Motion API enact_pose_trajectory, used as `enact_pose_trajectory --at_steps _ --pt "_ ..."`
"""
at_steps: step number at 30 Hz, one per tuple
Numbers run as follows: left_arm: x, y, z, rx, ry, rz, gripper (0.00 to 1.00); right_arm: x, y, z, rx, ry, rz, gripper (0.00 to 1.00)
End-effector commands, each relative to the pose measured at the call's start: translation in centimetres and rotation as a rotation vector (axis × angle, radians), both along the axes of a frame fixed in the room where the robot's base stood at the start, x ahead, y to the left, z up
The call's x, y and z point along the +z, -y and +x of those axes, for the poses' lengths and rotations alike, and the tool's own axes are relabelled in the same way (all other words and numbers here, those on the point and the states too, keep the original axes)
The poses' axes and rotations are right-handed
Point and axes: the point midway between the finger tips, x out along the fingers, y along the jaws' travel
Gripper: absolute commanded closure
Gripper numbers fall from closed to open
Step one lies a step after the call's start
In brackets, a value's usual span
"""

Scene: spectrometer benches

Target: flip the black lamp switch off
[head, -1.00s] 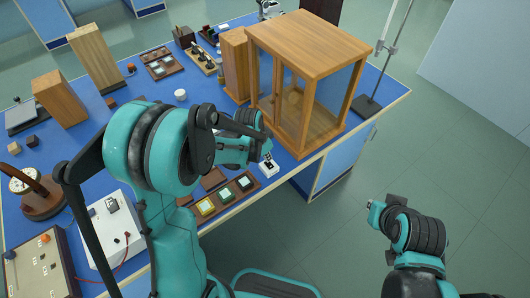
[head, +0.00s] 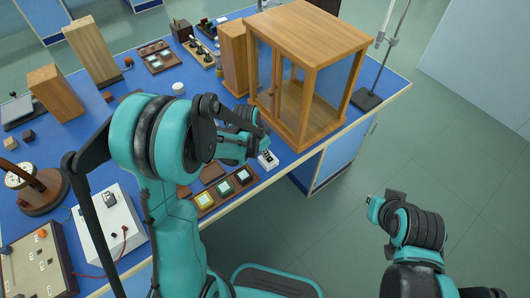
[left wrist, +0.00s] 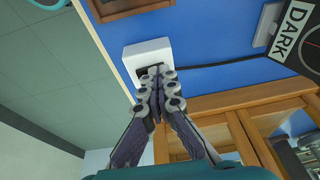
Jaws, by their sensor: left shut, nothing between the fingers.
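A small white switch box (head: 267,160) sits on the blue bench by its front edge, beside the wooden case. In the left wrist view the white box (left wrist: 147,51) is close ahead, with a black cable running from its side. Its dark switch (left wrist: 145,71) is partly hidden behind my fingertips, so I cannot tell which way it is tipped. My left gripper (left wrist: 160,73) is shut and empty, its tips at the switch; I cannot tell whether they touch. In the head view my left gripper (head: 252,138) is partly hidden by its own arm.
The glazed wooden case (head: 308,75) stands right behind the box. A tray of small coloured squares (head: 221,191) lies to its left. A card reading DARK (left wrist: 296,30) is at the wrist view's upper right. Open floor (head: 345,225) lies beyond the bench edge.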

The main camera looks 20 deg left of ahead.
Motion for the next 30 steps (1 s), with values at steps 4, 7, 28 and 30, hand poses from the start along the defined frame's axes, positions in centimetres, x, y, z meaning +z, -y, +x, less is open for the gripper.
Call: enact_pose_trajectory --at_steps 4,7,28,30 --pt "0.0 0.3 -0.2 -0.002 0.001 0.001 1.00 0.0 0.0 0.0 0.000 0.000 0.000 1.00" --pt "0.0 0.7 -0.5 -0.002 0.000 0.000 1.00 0.0 0.0 0.0 0.000 0.000 0.000 1.00" --pt "2.5 1.7 -0.6 -0.002 0.001 0.000 1.00 1.7 0.0 0.0 0.000 0.000 0.000 1.00" --pt "4.0 2.0 -0.4 -0.001 0.000 -0.001 1.00 2.8 0.0 0.0 0.000 0.000 0.000 1.00"
